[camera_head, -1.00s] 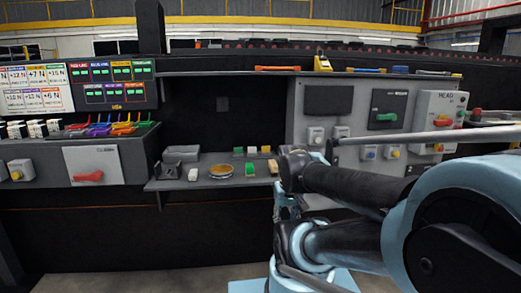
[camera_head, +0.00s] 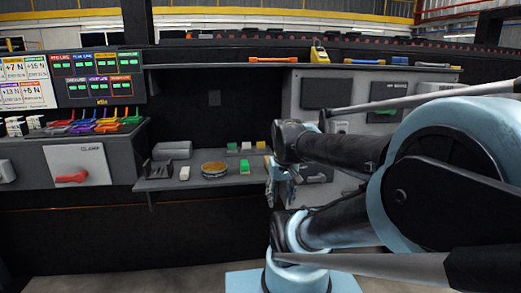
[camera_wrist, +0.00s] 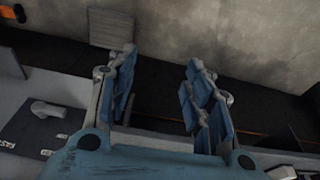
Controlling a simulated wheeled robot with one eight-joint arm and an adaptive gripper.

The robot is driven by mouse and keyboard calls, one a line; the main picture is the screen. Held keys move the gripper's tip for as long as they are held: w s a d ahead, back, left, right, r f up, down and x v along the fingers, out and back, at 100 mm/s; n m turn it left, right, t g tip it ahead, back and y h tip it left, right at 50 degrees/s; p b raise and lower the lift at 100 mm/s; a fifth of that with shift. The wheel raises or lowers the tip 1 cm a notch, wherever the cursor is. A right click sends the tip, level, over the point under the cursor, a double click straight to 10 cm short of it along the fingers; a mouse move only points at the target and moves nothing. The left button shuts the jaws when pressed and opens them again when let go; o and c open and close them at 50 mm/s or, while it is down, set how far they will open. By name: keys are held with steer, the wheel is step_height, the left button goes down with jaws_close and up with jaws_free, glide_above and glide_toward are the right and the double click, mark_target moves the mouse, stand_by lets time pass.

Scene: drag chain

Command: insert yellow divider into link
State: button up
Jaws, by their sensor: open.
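A small yellow piece (camera_head: 261,145), perhaps the yellow divider, sits at the back of the grey shelf (camera_head: 160,185) in the head view, beside a white and a green one. I cannot make out the link for certain. My gripper (camera_wrist: 160,100) is open and empty in the wrist view, its two blue fingers wide apart over a dark strip and the floor. In the head view my gripper (camera_head: 283,187) hangs at the shelf's right end, partly hidden by my arm. No yellow piece shows in the wrist view.
The shelf also holds a round tan disc (camera_head: 214,169), a green block (camera_head: 244,167), a white block (camera_head: 184,173) and a grey bin (camera_head: 172,150). A panel with a red lever (camera_head: 70,177) is at left. A grey wall panel (camera_head: 305,95) stands behind my arm.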

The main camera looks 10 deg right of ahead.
steer(key=shift+t, duration=0.3)
steer(key=w+r, duration=0.2)
steer(key=w, duration=0.2)
steer(key=w+r, duration=0.3)
steer(key=w, duration=0.1)
steer(key=w+r, duration=0.2)
steer(key=w, duration=0.3)
steer(key=shift+r, duration=0.35)
steer(key=w+r, duration=0.4)
steer(key=w, duration=1)
glide_toward(261, 146)
steer(key=f, duration=0.2)
steer(key=shift+w+f, duration=0.45)
steer(key=shift+f, duration=0.3)
steer(key=shift+w+f, duration=0.45)
steer(key=shift+f, duration=0.3)
steer(key=shift+w+f, duration=0.45)
steer(key=shift+f, duration=0.3)
steer(key=c, duration=0.6)
